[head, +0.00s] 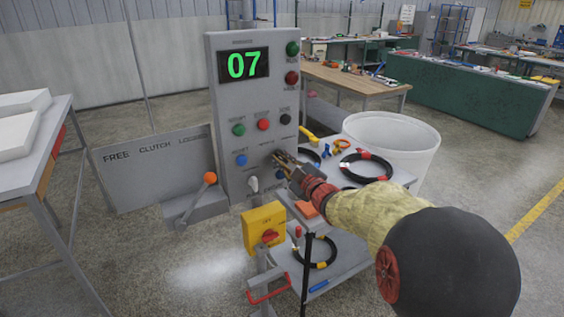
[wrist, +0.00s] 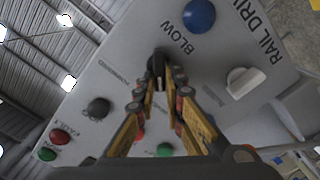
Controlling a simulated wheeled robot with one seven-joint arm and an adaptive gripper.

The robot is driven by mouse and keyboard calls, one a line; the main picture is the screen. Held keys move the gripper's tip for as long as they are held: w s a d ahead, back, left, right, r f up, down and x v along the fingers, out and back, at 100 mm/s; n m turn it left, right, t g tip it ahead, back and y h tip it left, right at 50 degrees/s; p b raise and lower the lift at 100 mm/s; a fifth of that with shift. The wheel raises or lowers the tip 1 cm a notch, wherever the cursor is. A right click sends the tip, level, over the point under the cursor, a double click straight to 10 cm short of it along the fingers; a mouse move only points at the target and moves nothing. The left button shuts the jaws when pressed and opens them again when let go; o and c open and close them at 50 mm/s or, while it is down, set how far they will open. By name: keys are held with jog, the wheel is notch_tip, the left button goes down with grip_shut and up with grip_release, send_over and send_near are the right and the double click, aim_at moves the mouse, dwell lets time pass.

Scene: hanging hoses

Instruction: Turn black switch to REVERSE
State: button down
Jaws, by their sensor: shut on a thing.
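My gripper (head: 276,157) reaches the lower part of the grey control panel (head: 225,100). In the wrist view its two fingers (wrist: 161,84) close on a small black switch (wrist: 157,62) that sticks out from the panel face. The fingers and the gripper hide most of this switch in the head view. Its position marks cannot be read. The white RAIL DRIVE switch (wrist: 245,82) and the blue BLOW button (wrist: 198,16) are close by, apart from the fingers.
The panel also carries a green "07" display (head: 244,65) and several coloured buttons. An orange-knobbed lever (head: 210,178) stands at its left. A yellow switch box (head: 258,224), a cart with coiled hoses (head: 366,168) and a white bin (head: 398,138) are close to my arm.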

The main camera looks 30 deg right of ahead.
jog(key=c, duration=1.9)
grip_release()
jog(key=s, duration=1.2)
jog(key=shift+d, duration=0.15)
